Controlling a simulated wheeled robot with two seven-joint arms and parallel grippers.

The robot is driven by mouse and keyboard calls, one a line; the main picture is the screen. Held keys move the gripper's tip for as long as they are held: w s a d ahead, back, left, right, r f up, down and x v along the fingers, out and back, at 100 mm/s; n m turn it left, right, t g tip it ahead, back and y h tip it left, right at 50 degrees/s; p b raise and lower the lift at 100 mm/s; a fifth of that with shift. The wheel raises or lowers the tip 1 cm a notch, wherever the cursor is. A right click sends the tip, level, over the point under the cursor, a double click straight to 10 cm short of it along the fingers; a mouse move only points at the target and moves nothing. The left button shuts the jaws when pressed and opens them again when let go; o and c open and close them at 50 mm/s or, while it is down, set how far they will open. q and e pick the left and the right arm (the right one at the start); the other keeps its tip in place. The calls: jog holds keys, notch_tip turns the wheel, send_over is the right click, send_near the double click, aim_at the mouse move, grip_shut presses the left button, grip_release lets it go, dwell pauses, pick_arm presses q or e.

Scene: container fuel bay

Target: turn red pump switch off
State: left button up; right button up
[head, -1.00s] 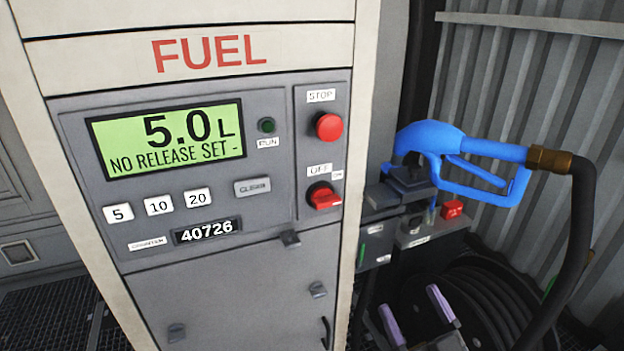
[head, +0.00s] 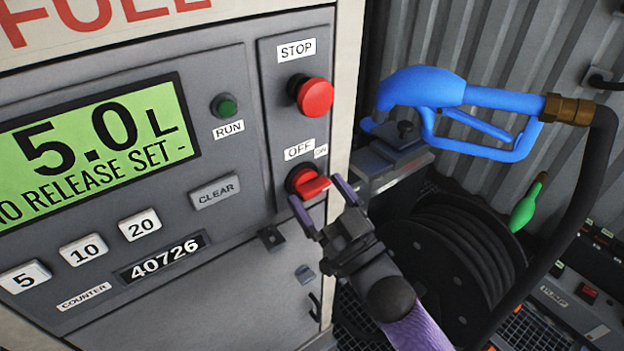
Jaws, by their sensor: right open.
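The red pump switch (head: 306,180) is a round red knob with a raised handle on the fuel pump's grey panel, under the OFF and ON labels. Its handle points right, to the side of the ON label. My right gripper (head: 316,189) is open, with its two purple fingers at the lower and right side of the knob in the picture. I cannot tell whether the fingers touch it. My left gripper is not in view.
A red STOP button (head: 316,97) sits just above the switch, and a green RUN button (head: 225,106) to its left. The blue fuel nozzle (head: 440,90), its dark hose (head: 597,170) and a hose reel (head: 440,260) are on the right. The display (head: 90,150) reads 5.0 L.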

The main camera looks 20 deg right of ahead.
jog(key=shift+x, duration=0.8)
jog(key=shift+w+r, duration=0.1)
jog(key=shift+w, duration=0.05)
jog(key=c, duration=1.1)
